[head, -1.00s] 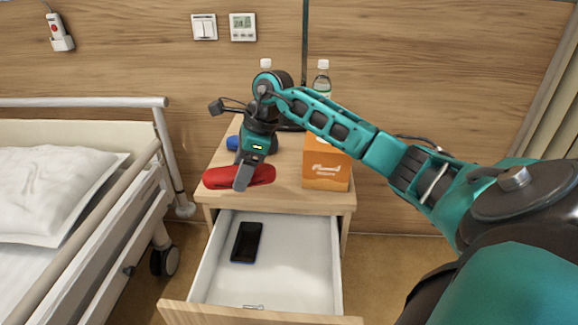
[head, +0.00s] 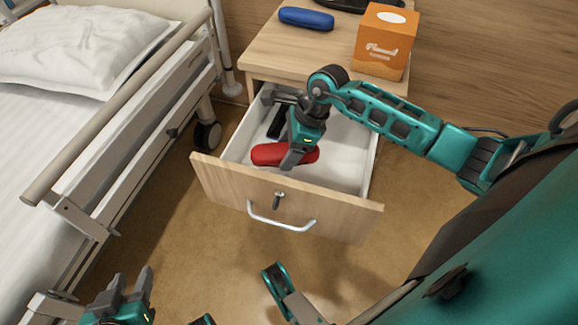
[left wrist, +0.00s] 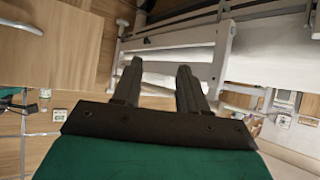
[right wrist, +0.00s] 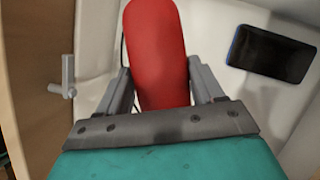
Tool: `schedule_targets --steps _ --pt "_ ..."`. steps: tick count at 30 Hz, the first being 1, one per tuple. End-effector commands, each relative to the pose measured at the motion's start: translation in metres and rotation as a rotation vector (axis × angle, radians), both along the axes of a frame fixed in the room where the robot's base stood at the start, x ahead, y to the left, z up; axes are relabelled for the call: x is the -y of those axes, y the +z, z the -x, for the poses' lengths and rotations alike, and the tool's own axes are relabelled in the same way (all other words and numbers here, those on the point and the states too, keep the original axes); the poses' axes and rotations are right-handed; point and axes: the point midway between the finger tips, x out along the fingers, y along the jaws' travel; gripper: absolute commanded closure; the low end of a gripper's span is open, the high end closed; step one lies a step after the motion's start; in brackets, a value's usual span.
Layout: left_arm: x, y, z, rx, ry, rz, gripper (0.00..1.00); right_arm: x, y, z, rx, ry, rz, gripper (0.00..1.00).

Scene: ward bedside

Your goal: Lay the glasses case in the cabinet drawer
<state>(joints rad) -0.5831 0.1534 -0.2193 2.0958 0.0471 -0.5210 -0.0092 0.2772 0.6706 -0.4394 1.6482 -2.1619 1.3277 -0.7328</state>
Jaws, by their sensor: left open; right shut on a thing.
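A red glasses case (head: 266,154) is in my right gripper (head: 294,158), over or just inside the open cabinet drawer (head: 348,168), near its front. I cannot tell whether it touches the drawer floor. In the right wrist view the red case (right wrist: 155,50) lies between the two fingers, which are shut on it. A similar blue case (head: 306,18) lies on the cabinet top. My left gripper (head: 130,284) is open and empty, low at the bottom left beside the bed; its parted fingers also show in the left wrist view (left wrist: 160,72).
A dark phone (right wrist: 270,54) lies in the drawer, beside the red case; in the head view it is partly hidden by my right arm. An orange box (head: 384,44) stands on the cabinet top. The bed rail (head: 130,105) is to the left. The drawer's right part is free.

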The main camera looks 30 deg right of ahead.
Motion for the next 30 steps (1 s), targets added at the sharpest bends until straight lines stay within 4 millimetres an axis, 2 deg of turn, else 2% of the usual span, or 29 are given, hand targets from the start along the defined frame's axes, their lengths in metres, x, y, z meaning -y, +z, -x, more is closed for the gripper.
schedule_targets --steps 1,3,10,17,29,30 --pt "0.002 -0.001 -0.001 0.006 -0.002 0.004 0.57 0.000 -0.013 0.000 -0.001 -0.002 -0.002 0.65" --pt "0.003 -0.001 -0.002 0.006 -0.005 0.006 0.57 -0.001 -0.022 0.000 0.000 -0.001 -0.002 0.65" --pt "0.008 -0.001 -0.002 0.006 -0.004 0.019 0.57 0.000 -0.037 0.000 0.000 -0.001 0.000 0.65" --pt "0.011 -0.009 -0.002 -0.002 -0.010 0.024 0.57 0.000 -0.071 0.000 -0.001 -0.001 -0.002 0.65" --pt "0.012 -0.010 -0.003 0.002 -0.012 0.026 0.57 0.000 -0.076 -0.001 0.002 -0.001 0.001 0.65" --pt "0.012 -0.008 -0.003 0.002 -0.012 0.026 0.57 0.000 -0.075 0.000 0.002 -0.001 0.001 0.30"
